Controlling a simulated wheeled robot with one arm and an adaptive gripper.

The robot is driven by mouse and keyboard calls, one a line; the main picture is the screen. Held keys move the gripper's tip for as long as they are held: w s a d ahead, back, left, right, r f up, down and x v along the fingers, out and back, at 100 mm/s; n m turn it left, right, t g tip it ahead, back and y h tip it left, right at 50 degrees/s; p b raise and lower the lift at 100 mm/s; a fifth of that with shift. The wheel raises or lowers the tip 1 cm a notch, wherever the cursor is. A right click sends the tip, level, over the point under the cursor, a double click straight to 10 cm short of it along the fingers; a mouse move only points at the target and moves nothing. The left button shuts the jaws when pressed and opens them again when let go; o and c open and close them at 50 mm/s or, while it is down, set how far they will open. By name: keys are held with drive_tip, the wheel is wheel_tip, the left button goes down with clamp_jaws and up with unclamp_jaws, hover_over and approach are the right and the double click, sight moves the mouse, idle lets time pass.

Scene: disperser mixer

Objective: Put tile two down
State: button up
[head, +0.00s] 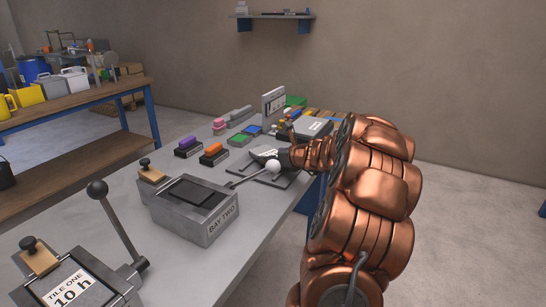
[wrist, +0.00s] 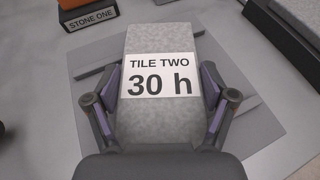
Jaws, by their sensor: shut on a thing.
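Tile two (wrist: 158,45) is a grey speckled slab with a white label reading "TILE TWO 30 h". My gripper (wrist: 157,78) is shut on it, with a finger at each long side. A flat grey plate (wrist: 240,130) lies beneath; I cannot tell whether the tile touches it. In the head view my gripper (head: 279,157) is small and partly hidden by my copper arm, over the plate (head: 286,182) at the table's right edge.
Tile one (head: 72,290) lies in the front-left bay beside a black-knobbed lever (head: 115,220). Purple (head: 188,146) and orange (head: 213,154) topped blocks stand behind. A dark block labelled "STONE ONE" (wrist: 90,17) lies left of the tile.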

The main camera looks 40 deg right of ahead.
drive_tip(key=shift+f, duration=0.1)
drive_tip(key=o, duration=1.5)
drive_tip(key=shift+r, duration=0.2)
drive_tip(key=p+v, duration=0.1)
drive_tip(key=v, duration=0.9)
drive_tip(key=shift+s+r, duration=0.1)
drive_tip(key=shift+p+v, duration=0.35)
drive_tip(key=shift+v, duration=0.45)
drive_tip(key=shift+s, duration=0.15)
